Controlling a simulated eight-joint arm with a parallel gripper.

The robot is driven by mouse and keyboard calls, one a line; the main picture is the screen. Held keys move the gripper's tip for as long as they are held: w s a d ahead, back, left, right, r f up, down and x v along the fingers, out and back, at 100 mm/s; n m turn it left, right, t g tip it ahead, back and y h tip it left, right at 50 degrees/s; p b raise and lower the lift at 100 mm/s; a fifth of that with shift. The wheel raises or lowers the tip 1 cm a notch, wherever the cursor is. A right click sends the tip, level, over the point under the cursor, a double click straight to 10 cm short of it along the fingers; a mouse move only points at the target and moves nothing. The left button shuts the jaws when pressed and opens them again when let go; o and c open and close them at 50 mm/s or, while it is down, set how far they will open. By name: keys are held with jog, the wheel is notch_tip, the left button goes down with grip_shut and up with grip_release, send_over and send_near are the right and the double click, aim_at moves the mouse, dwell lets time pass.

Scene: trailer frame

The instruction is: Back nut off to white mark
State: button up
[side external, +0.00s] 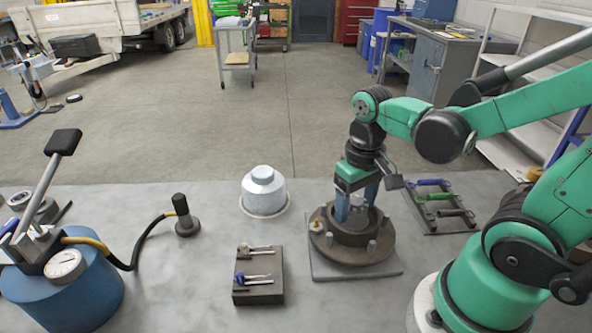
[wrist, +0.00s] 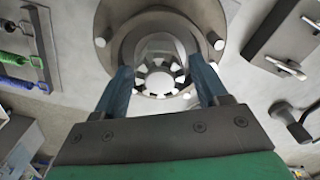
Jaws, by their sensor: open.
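A brown round hub (side external: 330,245) with studs stands on a grey plate (side external: 325,272) in the side external view. In the wrist view the hub's flange (wrist: 112,22) surrounds a pale slotted nut (wrist: 160,82), seen down its open middle. My gripper (side external: 357,203) points straight down over the hub. In the wrist view, my gripper (wrist: 165,78) has its two blue fingers apart, one on each side of the nut. I cannot tell whether either finger touches the nut. I cannot make out a white mark in either view.
A silver cap (side external: 263,190) stands left of the hub. A dark block (side external: 258,296) with small pins lies in front of it. A rack (side external: 437,215) with coloured springs lies to the right. A blue tank (side external: 75,300) with a hose stands at far left.

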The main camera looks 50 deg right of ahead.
jog(key=shift+r, duration=2.65)
jog(key=shift+w+a+t, duration=0.15)
jog(key=shift+w+t, duration=0.05)
jog(key=shift+t, duration=0.1)
jog(key=w+a+n+t, duration=0.1)
jog(key=t, duration=0.1)
jog(key=w+a+n+t, duration=0.1)
jog(key=w+t, duration=0.1)
jog(key=w+a+r+n+t, duration=0.1)
jog(key=t, duration=0.1)
jog(key=shift+w+a+t, duration=0.2)
jog(key=shift+w+t, duration=0.1)
